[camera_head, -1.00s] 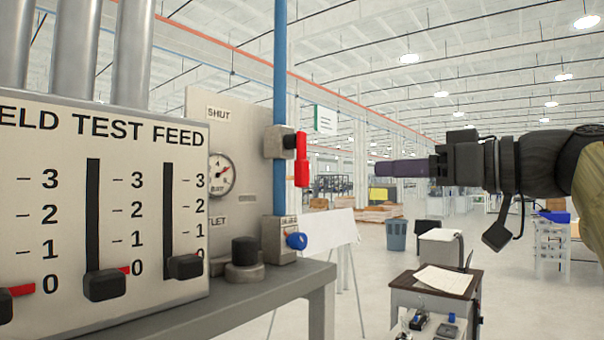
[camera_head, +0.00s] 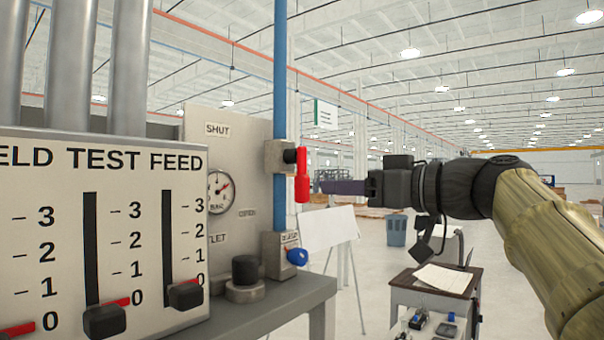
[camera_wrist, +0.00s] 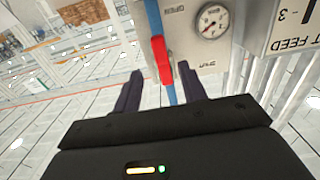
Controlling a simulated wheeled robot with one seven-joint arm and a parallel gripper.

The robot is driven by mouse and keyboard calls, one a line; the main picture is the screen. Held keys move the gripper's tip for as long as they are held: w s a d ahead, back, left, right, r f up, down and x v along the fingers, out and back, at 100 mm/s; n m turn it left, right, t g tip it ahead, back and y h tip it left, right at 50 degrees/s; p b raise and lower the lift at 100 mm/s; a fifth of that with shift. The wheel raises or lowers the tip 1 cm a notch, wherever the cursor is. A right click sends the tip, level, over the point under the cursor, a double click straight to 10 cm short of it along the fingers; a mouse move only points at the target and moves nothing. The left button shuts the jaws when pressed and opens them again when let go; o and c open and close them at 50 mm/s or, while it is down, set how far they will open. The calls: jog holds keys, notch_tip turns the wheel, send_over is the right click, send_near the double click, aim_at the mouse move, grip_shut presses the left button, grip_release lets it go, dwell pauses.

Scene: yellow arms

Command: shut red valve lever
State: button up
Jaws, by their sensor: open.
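The red valve lever (camera_head: 302,176) hangs downward from a black pivot on a valve body (camera_head: 279,156) on the blue vertical pipe (camera_head: 280,60). My gripper (camera_head: 318,187) reaches in from the right at about lever height, with its dark fingertips close to the lever's right side. In the wrist view, the red lever (camera_wrist: 161,60) lies just beyond and between the two spread fingers of my gripper (camera_wrist: 158,78). The fingers are open and empty. Whether a fingertip touches the lever cannot be told.
A panel with a "SHUT" label and a gauge (camera_head: 221,190) stands behind the pipe. A slider box (camera_head: 100,240) and a black knob (camera_head: 246,268) are to the left on a grey bench (camera_head: 250,314).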

aim_at(308, 184)
jog(key=p+x, duration=0.4)
jog(key=x, duration=0.4)
jog(key=shift+r, duration=0.15)
jog(key=shift+w+a+p, duration=0.3)
jog(key=shift+a, duration=0.1)
grip_shut()
